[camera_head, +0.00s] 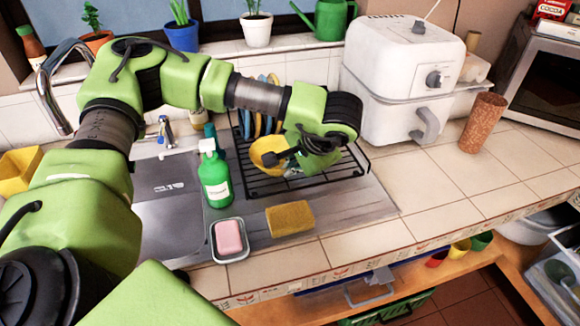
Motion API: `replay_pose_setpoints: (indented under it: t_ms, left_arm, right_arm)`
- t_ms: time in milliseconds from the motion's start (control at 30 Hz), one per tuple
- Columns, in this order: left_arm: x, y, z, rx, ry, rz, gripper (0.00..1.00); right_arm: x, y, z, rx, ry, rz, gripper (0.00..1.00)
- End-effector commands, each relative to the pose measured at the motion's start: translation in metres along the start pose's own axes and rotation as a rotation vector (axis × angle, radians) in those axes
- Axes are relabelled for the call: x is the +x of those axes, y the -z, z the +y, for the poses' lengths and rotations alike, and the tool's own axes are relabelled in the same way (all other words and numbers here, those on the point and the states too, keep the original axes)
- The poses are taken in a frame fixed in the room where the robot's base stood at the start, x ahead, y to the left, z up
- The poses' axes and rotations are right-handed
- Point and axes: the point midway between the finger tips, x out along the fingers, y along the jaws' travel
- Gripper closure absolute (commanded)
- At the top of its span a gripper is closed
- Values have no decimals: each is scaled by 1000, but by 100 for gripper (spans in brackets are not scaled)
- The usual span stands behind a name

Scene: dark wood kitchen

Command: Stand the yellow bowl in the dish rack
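The yellow bowl (262,147) is tilted on its side over the left part of the black dish rack (345,172). My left gripper (282,160) comes down from above right and is at the bowl's right side. A dark finger lies across the bowl's inner face, and the gripper looks shut on the bowl's rim. The hand hides the bowl's right edge. Whether the bowl touches the rack wires cannot be told. My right gripper is not in view.
Blue and tan plates (255,122) stand in the rack behind the bowl. A green soap bottle (215,180) stands left of the rack. A sponge (290,218) and a soap dish (229,255) lie in front. A white air fryer (390,85) stands behind right. The right counter is mostly clear.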

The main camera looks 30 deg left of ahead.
Motion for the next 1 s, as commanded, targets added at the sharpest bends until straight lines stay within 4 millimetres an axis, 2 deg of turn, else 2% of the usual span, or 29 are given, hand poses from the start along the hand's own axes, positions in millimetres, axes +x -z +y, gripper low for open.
replay_pose_setpoints:
  t_ms: [100,167,200,500,633,767,1000]
  left_arm:
    - [4,0,2,0,0,0,100]
    - [2,0,2,0,0,0,83]
    - [2,0,2,0,0,0,79]
    - [2,0,1,0,0,0,79]
    - [-5,1,0,0,0,3,79]
    - [-26,1,1,2,1,5,79]
    - [-78,1,1,1,1,6,79]
  right_arm:
    - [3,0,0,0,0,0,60]
    - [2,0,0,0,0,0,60]
    - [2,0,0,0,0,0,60]
    - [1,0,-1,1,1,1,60]
    - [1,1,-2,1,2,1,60]
    - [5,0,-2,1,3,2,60]
    - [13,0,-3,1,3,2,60]
